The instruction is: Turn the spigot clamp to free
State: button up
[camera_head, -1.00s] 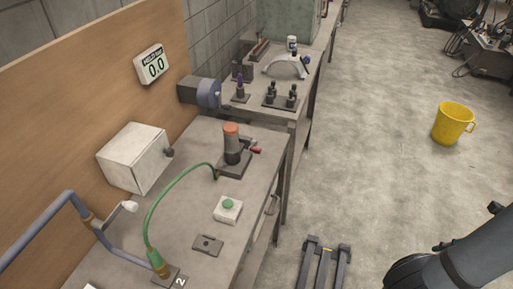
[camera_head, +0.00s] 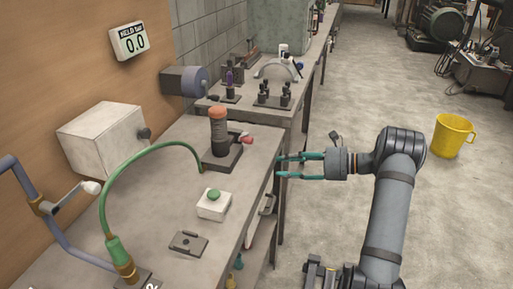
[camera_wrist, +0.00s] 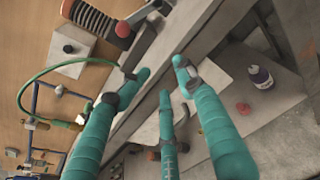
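A dark upright cylinder with an orange top (camera_head: 218,130) stands on a dark base plate (camera_head: 232,160) on the bench. A small red-ended part (camera_head: 246,139), which looks like the spigot clamp's handle, sits at its right side; its exact angle is too small to tell. In the wrist view a red knob (camera_wrist: 124,29) shows beside the ribbed cylinder (camera_wrist: 92,19) at the top left. My gripper (camera_head: 279,166) has its teal fingers apart and empty, just off the bench's right edge and right of the base. In the wrist view the fingers (camera_wrist: 160,70) are also apart.
A green hose (camera_head: 150,149) arcs from the base to a brass fitting at the front. A white box with a green button (camera_head: 214,204) and a small metal plate (camera_head: 188,242) lie nearer. Open floor lies right of the bench.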

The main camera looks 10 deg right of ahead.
jog(key=t+y, duration=0.1)
jog(key=y, duration=0.1)
send_near(251, 140)
jog(key=w, duration=0.1)
jog(key=shift+m, duration=0.3)
jog(key=x, duration=0.6)
jog(key=p+x, duration=0.1)
jog(key=x, duration=0.3)
jog(key=shift+f, duration=0.4)
jog(key=shift+c, duration=1.1)
grip_shut()
